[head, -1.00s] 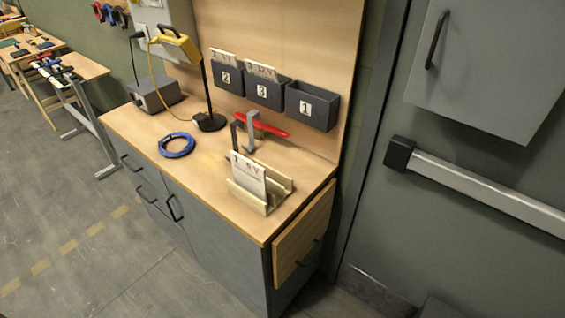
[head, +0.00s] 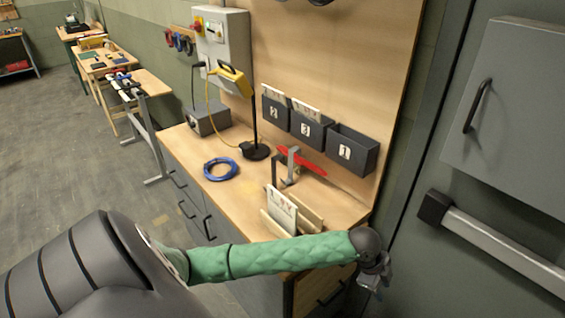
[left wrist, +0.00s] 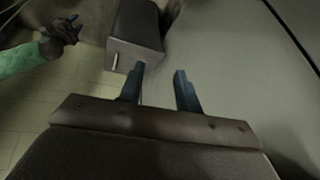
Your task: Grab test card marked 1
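The white test card marked 1 (head: 281,209) stands upright, slightly tilted, in a slotted wooden holder (head: 310,213) near the bench's front right corner. My left gripper (head: 374,283) is beyond the bench's right end, to the right of and nearer than the card, and apart from it. In the left wrist view its two fingers (left wrist: 160,88) are spread with nothing between them. My other gripper (left wrist: 67,28) shows at the upper left of the left wrist view, small and dark; its opening is unclear. It is not in the head view.
Bins 2 (head: 275,111) and 3 (head: 308,130) hold cards; bin 1 (head: 351,152) looks empty. A red-handled clamp (head: 300,160), blue cable coil (head: 220,169) and lamp stand (head: 256,150) are on the bench. A grey door with a push bar (head: 500,250) is at right.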

